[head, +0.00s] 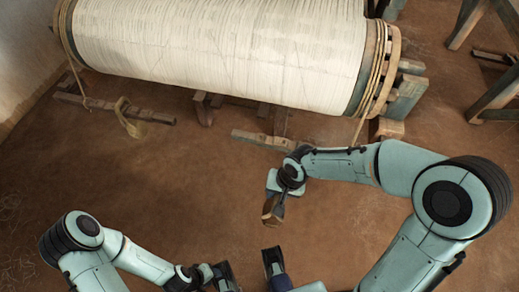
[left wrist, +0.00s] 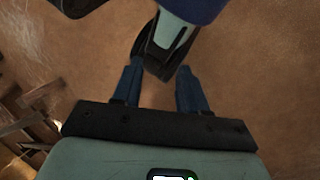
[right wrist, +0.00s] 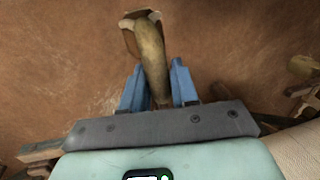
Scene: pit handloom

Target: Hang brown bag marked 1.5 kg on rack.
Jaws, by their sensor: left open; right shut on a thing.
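My right gripper (head: 277,193) is shut on a small brown bag (head: 271,210), held over the bare floor in front of the loom. In the right wrist view the bag (right wrist: 151,55) is a long olive-tan shape between the blue fingers (right wrist: 155,80), with a darker brown and pale part at its far end. No weight marking can be read. My left gripper (left wrist: 158,75) is open and shows no bag between its fingers; a teal and black part of my own body shows beyond them. I cannot make out a rack for certain.
The loom's large warp roller (head: 220,45) lies across the back. Low wooden feet (head: 115,108) stand below it, with an olive bag-like thing (head: 130,124) at the left one. A wooden frame (head: 495,95) stands at the right. The brown floor (head: 130,190) is mostly clear.

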